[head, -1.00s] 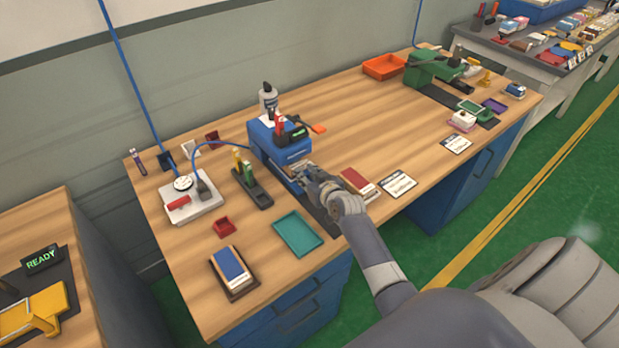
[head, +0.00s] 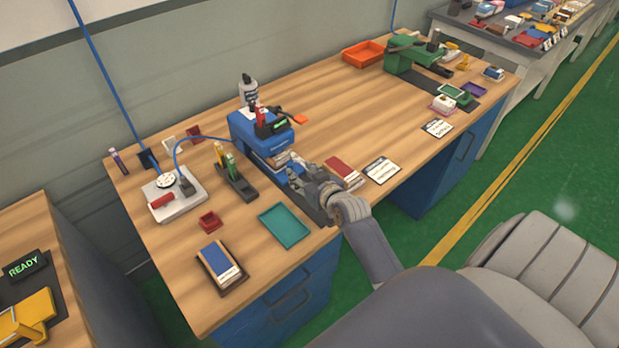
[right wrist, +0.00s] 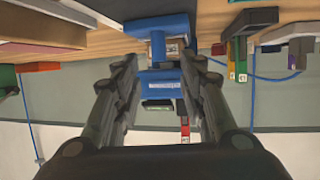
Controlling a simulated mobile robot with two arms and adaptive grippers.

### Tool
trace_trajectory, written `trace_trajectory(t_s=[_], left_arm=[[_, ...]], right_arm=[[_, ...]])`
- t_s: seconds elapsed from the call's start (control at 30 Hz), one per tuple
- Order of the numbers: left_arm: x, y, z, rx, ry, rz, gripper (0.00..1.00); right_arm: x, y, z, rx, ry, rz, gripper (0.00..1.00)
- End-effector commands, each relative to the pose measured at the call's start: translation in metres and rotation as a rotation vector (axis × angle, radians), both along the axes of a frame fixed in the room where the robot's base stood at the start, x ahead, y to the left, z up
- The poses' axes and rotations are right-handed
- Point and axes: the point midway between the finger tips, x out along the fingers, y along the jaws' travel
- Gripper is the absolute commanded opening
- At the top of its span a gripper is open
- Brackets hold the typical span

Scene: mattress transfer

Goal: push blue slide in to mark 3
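The blue device (head: 258,130) stands on the wooden bench, with its blue slide (head: 285,173) sticking out of its front toward me. Mark 3 cannot be made out. My right gripper (head: 306,180) is just in front of the slide's near end, over a dark base strip. In the right wrist view, my right gripper (right wrist: 160,65) has its two fingers spread apart. The blue device (right wrist: 165,82) shows beyond and between them, with visible gaps on both sides. Whether a fingertip touches the slide cannot be told. My left gripper is not in view.
A teal tray (head: 284,226) lies left of my right gripper. A red-topped block (head: 344,172) and a white label card (head: 382,170) lie right of it. A dark stand (head: 236,182) is left of the device. The bench middle, beyond the card, is clear.

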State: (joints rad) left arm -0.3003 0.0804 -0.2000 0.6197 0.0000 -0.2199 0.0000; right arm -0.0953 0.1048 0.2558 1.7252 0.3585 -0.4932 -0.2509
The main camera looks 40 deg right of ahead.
Motion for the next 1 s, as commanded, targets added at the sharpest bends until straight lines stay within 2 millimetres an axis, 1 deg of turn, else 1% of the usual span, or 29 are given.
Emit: trace_trajectory(t_s=[0.03,0.1,0.2,0.33,0.5,1.0], left_arm=[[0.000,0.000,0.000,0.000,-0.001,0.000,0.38],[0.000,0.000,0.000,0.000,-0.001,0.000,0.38],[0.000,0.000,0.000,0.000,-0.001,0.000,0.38],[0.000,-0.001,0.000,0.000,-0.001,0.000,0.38],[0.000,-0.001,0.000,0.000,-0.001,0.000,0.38],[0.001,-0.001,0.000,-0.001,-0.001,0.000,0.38]], right_arm=[[-0.008,0.001,0.003,-0.001,0.001,0.000,0.38],[-0.017,0.002,0.007,-0.002,0.001,0.001,0.38],[-0.027,0.003,0.011,-0.002,0.001,0.001,0.38],[-0.036,0.004,0.015,-0.001,0.001,-0.001,0.38],[-0.038,0.005,0.017,0.000,0.000,0.000,0.38],[-0.039,0.006,0.016,-0.001,0.003,0.003,0.38]])
